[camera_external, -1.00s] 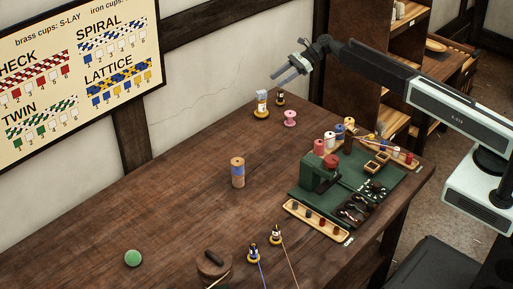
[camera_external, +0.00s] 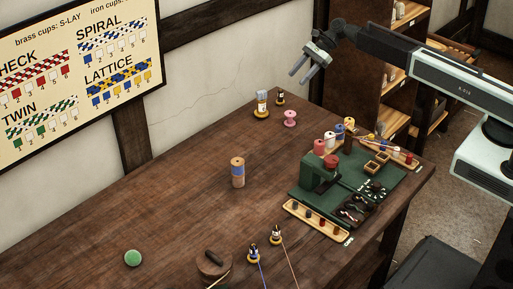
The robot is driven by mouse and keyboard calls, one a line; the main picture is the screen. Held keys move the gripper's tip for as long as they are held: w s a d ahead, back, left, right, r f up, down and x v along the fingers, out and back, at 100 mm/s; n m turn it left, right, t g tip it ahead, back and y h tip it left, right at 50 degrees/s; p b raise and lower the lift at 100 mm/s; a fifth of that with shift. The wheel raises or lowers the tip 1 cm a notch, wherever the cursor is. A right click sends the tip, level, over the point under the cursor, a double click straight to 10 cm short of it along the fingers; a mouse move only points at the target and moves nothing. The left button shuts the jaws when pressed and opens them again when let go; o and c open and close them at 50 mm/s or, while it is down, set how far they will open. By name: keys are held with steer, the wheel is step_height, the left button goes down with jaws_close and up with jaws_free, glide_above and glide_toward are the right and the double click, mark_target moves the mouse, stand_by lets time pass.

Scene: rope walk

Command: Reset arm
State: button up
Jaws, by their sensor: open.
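My gripper (camera_external: 302,72) is open and empty. It hangs in the air above the far end of the wooden table (camera_external: 165,210), with its fingers tilted down to the left. My arm (camera_external: 375,48) reaches in from the right side of the picture. Nothing touches the fingers. Below the gripper, a pink spool (camera_external: 290,118) and a white-topped bobbin in a yellow cup (camera_external: 261,105) stand on the table, well apart from it.
A green mat (camera_external: 295,189) with a green device, several colored spools and small trays lies at the table's right. A striped cylinder (camera_external: 237,173) stands mid-table, and a green ball (camera_external: 133,258) lies front left. A shelf (camera_external: 348,85) stands behind my arm.

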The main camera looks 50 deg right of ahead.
steer(key=s+d+r+n+g+h+p, duration=0.15)
steer(key=s+n+h+p, duration=0.35)
steer(key=s, duration=0.7)
steer(key=s+d+f+n+g+h, duration=0.1)
steer(key=s+d+n+h, duration=0.3)
steer(key=s+d+n, duration=0.7)
steer(key=shift+s+d+f+n, duration=0.35)
steer(key=shift+s+f+n, duration=0.4)
steer(key=shift+s+n, duration=0.9)
steer(key=shift+w+g, duration=0.2)
steer(key=shift+g, duration=0.05)
